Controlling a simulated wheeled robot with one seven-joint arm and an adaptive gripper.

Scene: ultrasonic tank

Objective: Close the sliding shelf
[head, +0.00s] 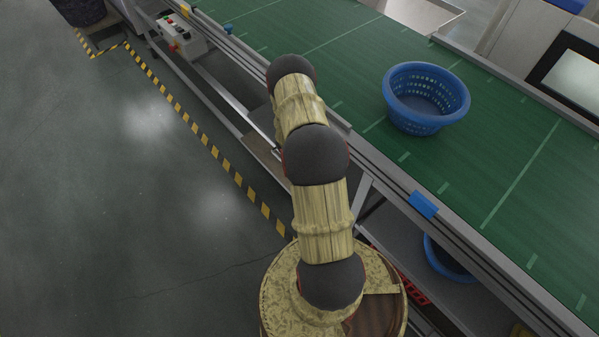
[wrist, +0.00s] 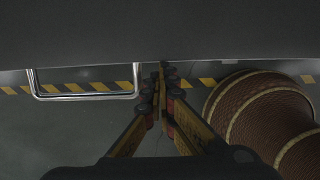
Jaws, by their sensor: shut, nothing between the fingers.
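The sliding shelf shows in the wrist view as a wide grey panel (wrist: 120,35) across the top. A shiny metal bar handle (wrist: 84,96) sticks out from its edge at the left, above the floor. My gripper (wrist: 163,78) is shut and empty, its fingertips close to the panel's edge in the picture and right of the handle. I cannot tell whether the fingertips touch the panel. In the head view my arm runs up to the conveyor's near side and hides my gripper. A narrow flat piece shows beside the arm under the conveyor, but how far the shelf is out is unclear.
A green conveyor (head: 300,40) carries a blue basket (head: 426,98). A control box (head: 181,37) with buttons sits on its near side. Another blue container (head: 447,260) stands on the lower level. The floor (head: 110,210) at left is clear, with a yellow-black stripe (head: 215,152) along the conveyor.

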